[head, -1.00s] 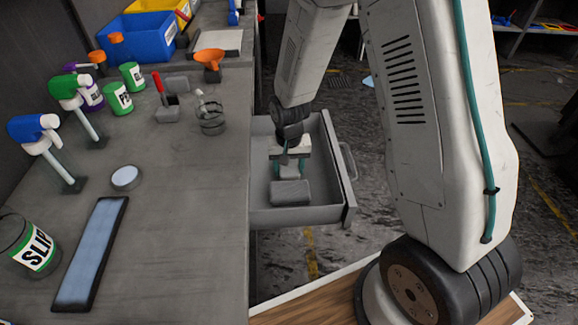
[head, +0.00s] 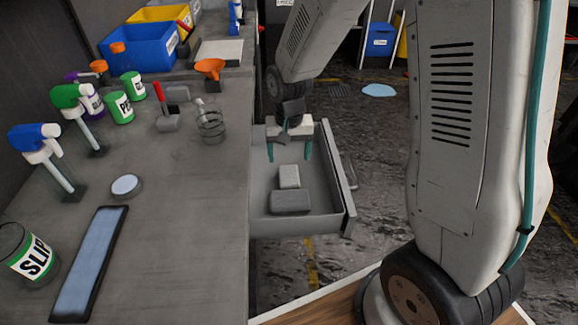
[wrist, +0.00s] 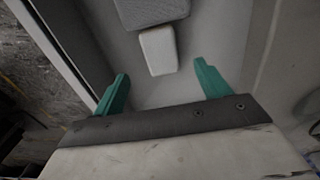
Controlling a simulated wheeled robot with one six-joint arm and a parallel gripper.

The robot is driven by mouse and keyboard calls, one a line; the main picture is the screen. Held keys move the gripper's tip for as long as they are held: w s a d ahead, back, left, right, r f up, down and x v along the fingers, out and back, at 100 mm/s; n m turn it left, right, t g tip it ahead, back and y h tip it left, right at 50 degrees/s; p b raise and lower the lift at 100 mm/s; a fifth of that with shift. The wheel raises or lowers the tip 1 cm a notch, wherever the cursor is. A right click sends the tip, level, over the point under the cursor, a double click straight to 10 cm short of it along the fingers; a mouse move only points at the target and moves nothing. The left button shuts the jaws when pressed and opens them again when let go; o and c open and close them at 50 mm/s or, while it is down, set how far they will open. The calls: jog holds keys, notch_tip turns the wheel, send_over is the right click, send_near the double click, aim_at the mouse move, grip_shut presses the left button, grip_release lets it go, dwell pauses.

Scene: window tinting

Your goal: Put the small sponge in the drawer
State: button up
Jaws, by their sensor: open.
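The small sponge (head: 289,176) is a light grey block lying in the open drawer (head: 327,217). It touches or lies very close to a larger, darker grey block (head: 290,202) in the same drawer. In the wrist view the small sponge (wrist: 158,50) lies ahead of the fingertips, with the darker block (wrist: 150,10) beyond it. My gripper (head: 289,153) is open and empty, behind the small sponge in the head view. In the wrist view its green fingers (wrist: 160,76) are spread wide, apart from the sponge.
The drawer's front panel and handle (head: 348,170) stand out to the right of the grey workbench (head: 200,220). Spray bottles, jars, a wire holder (head: 211,125) and a long blue-topped pad (head: 90,263) are on the bench. The drawer floor around the blocks is mostly bare.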

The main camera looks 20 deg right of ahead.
jog(key=s+d+r+n, duration=0.1)
jog(key=s+r, duration=0.4)
jog(key=r, duration=0.3)
jog(key=s+d+r+n, duration=0.1)
jog(key=s+r, duration=0.4)
jog(key=r, duration=0.3)
jog(key=s+d+r, duration=0.1)
jog(key=s+r, duration=0.2)
jog(key=s, duration=0.4)
jog(key=s+r+n+t, duration=0.1)
jog(key=s+r, duration=0.2)
jog(key=s, duration=0.5)
jog(key=shift+s+d+n, duration=0.25)
jog(key=shift+d+n, duration=0.05)
jog(key=shift+d, duration=0.05)
